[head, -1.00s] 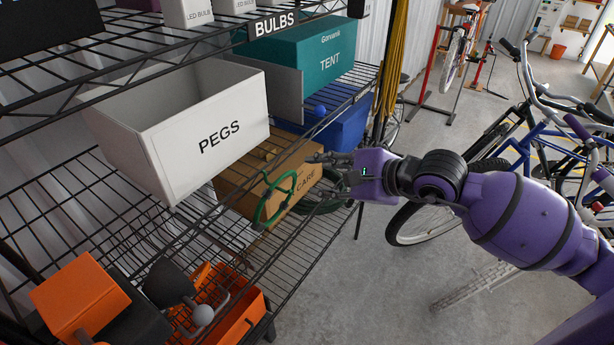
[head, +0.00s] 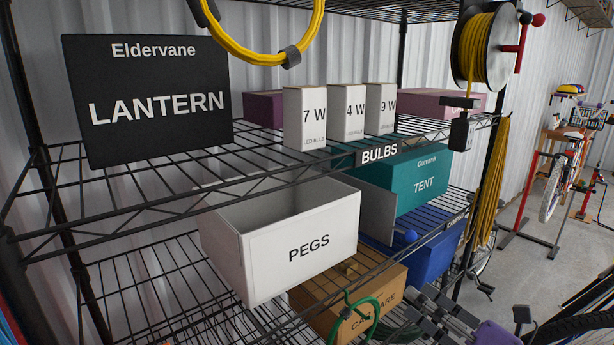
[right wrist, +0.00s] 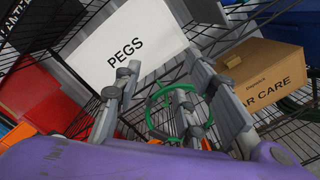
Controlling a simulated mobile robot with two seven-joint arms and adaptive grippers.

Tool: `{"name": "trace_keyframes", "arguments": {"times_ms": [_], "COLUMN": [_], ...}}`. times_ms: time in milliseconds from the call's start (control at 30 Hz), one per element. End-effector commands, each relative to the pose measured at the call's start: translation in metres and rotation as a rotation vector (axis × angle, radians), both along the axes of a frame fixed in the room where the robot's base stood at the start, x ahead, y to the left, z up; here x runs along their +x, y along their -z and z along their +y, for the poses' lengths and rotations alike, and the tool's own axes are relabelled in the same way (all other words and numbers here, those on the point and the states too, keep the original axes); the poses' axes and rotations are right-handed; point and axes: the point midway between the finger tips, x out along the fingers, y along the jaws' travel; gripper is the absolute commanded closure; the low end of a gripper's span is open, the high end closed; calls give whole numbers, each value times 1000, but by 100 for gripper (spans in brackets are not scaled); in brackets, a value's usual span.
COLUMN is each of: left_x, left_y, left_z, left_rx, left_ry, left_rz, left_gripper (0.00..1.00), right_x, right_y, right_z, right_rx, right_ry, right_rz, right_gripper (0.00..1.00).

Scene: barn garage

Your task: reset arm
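My right gripper (head: 428,312) is at the bottom edge of the head view, right of the brown CAR CARE box (head: 378,300). In the right wrist view its two fingers (right wrist: 166,78) are spread apart with nothing held between the tips. A green looped cord (head: 354,318) hangs in front of the CAR CARE box; it also shows in the right wrist view (right wrist: 152,112), partly behind a finger. I cannot tell whether the finger touches it. My left gripper is not in view.
A wire shelf holds the open white PEGS box (head: 305,245), teal TENT box (head: 424,183), blue bin (head: 428,258), black LANTERN box (head: 147,98) and bulb boxes (head: 347,112). A yellow cable reel (head: 487,48) hangs at right. Bare floor (head: 520,262) lies right of the shelf.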

Motion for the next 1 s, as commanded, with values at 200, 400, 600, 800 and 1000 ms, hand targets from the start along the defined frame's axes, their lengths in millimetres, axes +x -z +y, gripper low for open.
{"name": "trace_keyframes", "arguments": {"times_ms": [200, 400, 600, 800, 1000], "left_x": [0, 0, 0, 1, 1], "left_y": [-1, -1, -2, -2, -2], "left_z": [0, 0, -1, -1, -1], "left_rx": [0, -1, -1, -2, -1], "left_ry": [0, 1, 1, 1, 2], "left_rz": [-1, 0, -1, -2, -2], "left_gripper": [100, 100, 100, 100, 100], "right_x": [-25, -99, -195, -264, -285], "right_y": [135, 269, 367, 404, 410], "right_z": [-64, -70, -28, 14, 16], "right_rx": [860, 1411, 1824, 2022, 2040], "right_ry": [379, 703, 980, 1129, 1173], "right_rz": [494, 833, 1079, 1159, 1160], "right_gripper": [62, 62, 62, 62, 62]}}
